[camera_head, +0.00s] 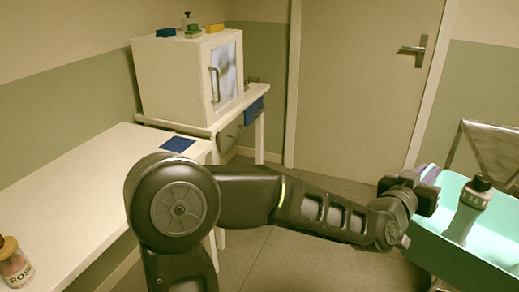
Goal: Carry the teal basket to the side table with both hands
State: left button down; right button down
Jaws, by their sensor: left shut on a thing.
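The teal basket (455,258) is at the lower right, cut off by the picture's edge. A grey bottle with a dark cap (468,212) stands tilted inside it. My left arm reaches across the picture from the left. My left gripper (428,184) is shut on the basket at its left end, and the gripper body hides part of the rim there. My right gripper is out of view. I cannot tell which piece of furniture is the side table.
A long white table (70,190) runs along the left, with a blue mat (178,144) and a labelled jar (14,265). A white cabinet (175,80) stands behind it. A metal frame (490,148) is behind the basket. A closed door (365,80) is at the back, with open floor before it.

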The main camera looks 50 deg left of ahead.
aim_at(88, 182)
jog(key=i+j+u, duration=0.1)
jog(key=j+u, duration=0.15)
jog(key=u, duration=0.25)
jog(key=i+j+u, duration=0.15)
jog(key=u, duration=0.3)
jog(key=i+j+u, duration=0.2)
jog(key=u, duration=0.3)
jog(key=i+u, duration=0.15)
jog(key=u, duration=0.3)
jog(key=i+u, duration=0.2)
jog(key=u, duration=0.3)
jog(key=i+u, duration=0.2)
jog(key=u, duration=0.3)
jog(key=i+l+u, duration=0.15)
jog(key=u, duration=0.3)
